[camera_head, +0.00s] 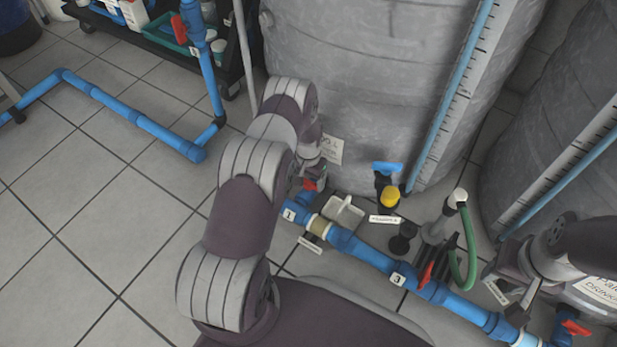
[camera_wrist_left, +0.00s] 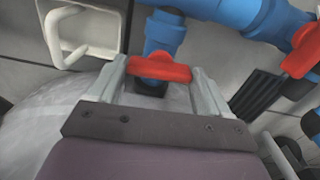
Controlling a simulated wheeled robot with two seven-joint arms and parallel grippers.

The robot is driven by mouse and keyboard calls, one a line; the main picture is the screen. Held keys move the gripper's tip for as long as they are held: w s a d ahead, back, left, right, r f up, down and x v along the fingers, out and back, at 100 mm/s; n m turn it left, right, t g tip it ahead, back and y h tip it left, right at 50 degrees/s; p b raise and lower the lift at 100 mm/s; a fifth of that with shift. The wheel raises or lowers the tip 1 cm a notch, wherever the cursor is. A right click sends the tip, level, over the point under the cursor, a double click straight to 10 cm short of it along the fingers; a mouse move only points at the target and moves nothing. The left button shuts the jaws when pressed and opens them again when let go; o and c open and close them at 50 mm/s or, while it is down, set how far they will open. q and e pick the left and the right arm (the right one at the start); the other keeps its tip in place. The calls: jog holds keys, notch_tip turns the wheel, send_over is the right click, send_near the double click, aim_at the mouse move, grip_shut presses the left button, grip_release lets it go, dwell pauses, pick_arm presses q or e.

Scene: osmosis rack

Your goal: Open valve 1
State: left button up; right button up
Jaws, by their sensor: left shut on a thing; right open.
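The red handle of valve 1 (camera_head: 311,184) is on the blue pipe near the "1" tag (camera_head: 289,214), at the foot of a grey tank. In the left wrist view the red handle (camera_wrist_left: 160,68) lies crosswise between my two fingers, on a blue fitting. My left gripper (camera_wrist_left: 160,82) is shut on this handle. In the head view my left gripper (camera_head: 312,168) is partly hidden by my own arm. My right gripper (camera_head: 507,288) is open at the right, above the far end of the pipe; its fingertips are hard to make out.
Another red handle (camera_head: 426,275) is by the "3" tag (camera_head: 398,279), with a further red handle (camera_head: 575,328) at lower right. Grey tanks (camera_head: 350,80) block the back.

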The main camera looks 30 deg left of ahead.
pick_arm(q)
jog(key=n+p, duration=0.1)
jog(key=n, duration=0.7)
jog(key=shift+n+p, duration=0.3)
jog(key=shift+p, duration=0.05)
jog(key=n, duration=0.4)
jog(key=shift+n+p, duration=0.3)
jog(key=shift+n, duration=1.9)
